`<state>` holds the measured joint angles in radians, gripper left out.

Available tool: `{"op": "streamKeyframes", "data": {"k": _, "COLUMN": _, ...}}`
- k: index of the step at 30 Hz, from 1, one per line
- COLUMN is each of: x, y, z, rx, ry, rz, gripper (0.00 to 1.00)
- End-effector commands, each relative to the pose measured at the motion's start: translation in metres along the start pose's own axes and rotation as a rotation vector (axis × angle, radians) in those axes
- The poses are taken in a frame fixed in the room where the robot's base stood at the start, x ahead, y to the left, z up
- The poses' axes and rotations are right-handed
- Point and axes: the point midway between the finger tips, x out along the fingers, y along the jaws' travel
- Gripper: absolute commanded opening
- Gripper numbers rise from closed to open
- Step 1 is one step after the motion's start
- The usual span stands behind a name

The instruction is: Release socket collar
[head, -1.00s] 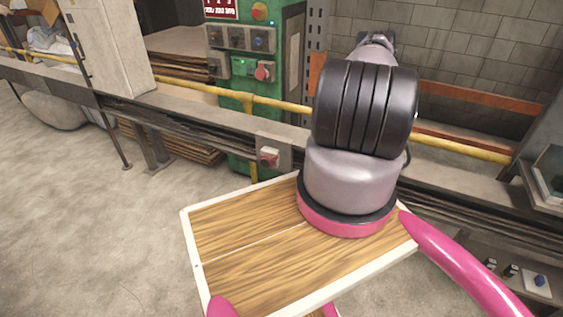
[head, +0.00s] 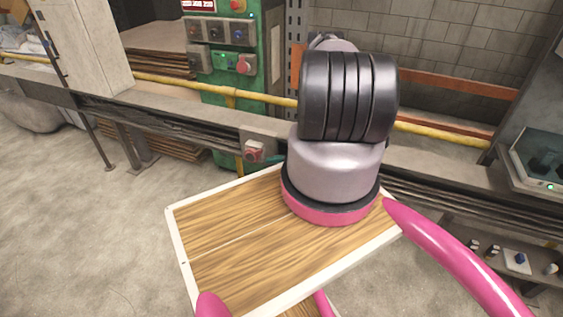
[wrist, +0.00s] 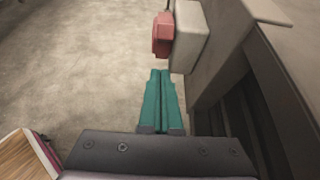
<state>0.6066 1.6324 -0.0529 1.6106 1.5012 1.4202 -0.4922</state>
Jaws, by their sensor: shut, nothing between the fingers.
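A red knob or collar (wrist: 163,35) sticks out from the side of a small grey box (wrist: 190,37) in the wrist view. The red part also shows in the head view (head: 253,151), on a grey plate along the rail. I cannot tell for sure whether it is the socket collar. My gripper (wrist: 160,74) has teal fingers, shut together with nothing between them. In the wrist view the fingertips lie just below the red part in the picture, apart from it. In the head view my arm hides the gripper.
A grey rail (head: 180,112) with a yellow pipe (head: 165,80) runs across in front of me. A green control cabinet (head: 221,97) stands behind it. At the right are a screen unit (head: 545,158) and a low shelf with small parts. Open concrete floor (head: 90,225) lies at left.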

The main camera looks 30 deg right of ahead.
Motion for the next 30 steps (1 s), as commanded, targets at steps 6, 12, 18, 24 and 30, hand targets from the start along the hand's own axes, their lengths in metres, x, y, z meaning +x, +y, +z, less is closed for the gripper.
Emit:
{"op": "streamKeyframes", "data": {"k": 6, "x": 0.005, "y": -0.001, "z": 0.023, "rx": -0.002, "ry": 0.000, "rz": -0.001, "gripper": 0.00}}
{"op": "streamKeyframes", "data": {"k": 12, "x": 0.005, "y": -0.001, "z": 0.026, "rx": -0.001, "ry": 0.000, "rz": -0.001, "gripper": 0.00}}
{"op": "streamKeyframes", "data": {"k": 18, "x": 0.005, "y": -0.001, "z": 0.026, "rx": -0.001, "ry": 0.000, "rz": -0.001, "gripper": 0.00}}
{"op": "streamKeyframes", "data": {"k": 24, "x": 0.005, "y": -0.001, "z": 0.029, "rx": -0.002, "ry": 0.022, "rz": 0.000, "gripper": 0.00}}
{"op": "streamKeyframes", "data": {"k": 30, "x": 0.005, "y": 0.000, "z": 0.032, "rx": -0.001, "ry": 0.057, "rz": 0.000, "gripper": 0.00}}
